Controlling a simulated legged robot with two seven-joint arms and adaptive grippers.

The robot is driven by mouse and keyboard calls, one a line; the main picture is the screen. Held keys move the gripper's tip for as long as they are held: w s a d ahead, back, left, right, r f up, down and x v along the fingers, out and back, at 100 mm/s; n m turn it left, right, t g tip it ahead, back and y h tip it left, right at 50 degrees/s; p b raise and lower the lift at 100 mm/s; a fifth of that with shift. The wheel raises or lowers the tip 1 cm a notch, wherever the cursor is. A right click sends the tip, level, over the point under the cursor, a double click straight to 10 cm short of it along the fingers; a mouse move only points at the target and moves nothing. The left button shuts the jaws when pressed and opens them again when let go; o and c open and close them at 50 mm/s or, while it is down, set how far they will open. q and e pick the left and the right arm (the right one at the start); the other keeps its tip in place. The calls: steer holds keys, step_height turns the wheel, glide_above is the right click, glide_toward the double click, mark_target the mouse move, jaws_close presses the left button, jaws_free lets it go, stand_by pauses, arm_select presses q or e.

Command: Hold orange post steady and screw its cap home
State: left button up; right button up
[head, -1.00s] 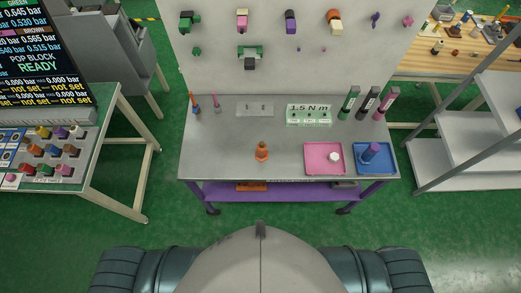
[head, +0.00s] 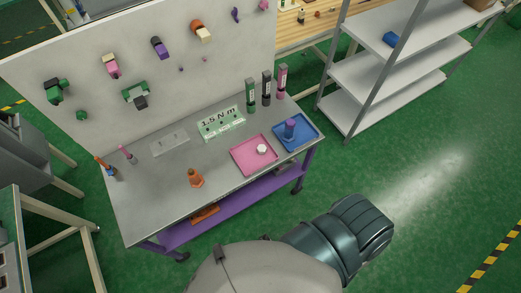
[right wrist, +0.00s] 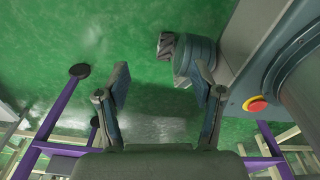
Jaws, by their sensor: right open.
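The orange post (head: 195,178) stands upright on the grey bench top (head: 150,190), near its front edge, in the head view. Its top is orange too; whether the cap is seated cannot be told at this size. My right gripper (right wrist: 160,100) is open and empty in the right wrist view, with green floor between its fingers. It is away from the post, which does not show in that view. My left gripper is in neither view.
A pink tray (head: 240,168) with a white round piece (head: 262,149) and a blue tray (head: 308,141) with a purple piece (head: 290,128) lie right of the post. A 1.5 N m sign (head: 221,122) stands behind. Purple bench legs (right wrist: 60,120) show near my right gripper.

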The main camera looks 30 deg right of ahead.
steer(key=shift+d, duration=0.1)
steer(key=shift+c, duration=1.1)
steer(key=shift+w, duration=0.25)
steer(key=shift+c, duration=0.2)
steer(key=w+a+r+t, duration=0.1)
steer(key=w+a+r, duration=0.2)
steer(key=w+r, duration=1.05)
steer(key=w+a+r+n+y, duration=0.1)
steer(key=w+a+r+n, duration=0.1)
steer(key=w+r, duration=0.9)
steer(key=w+a+r+n+y, duration=0.15)
steer(key=w+r, duration=0.25)
steer(key=r, duration=1.2)
steer(key=w+d+r+n+g+h, duration=0.2)
steer(key=w+d+r+n, duration=0.1)
steer(key=w+d+r, duration=1)
steer(key=w+r, duration=0.2)
steer(key=w, duration=0.1)
steer(key=shift+d+b, duration=0.3)
steer(key=shift+d, duration=0.05)
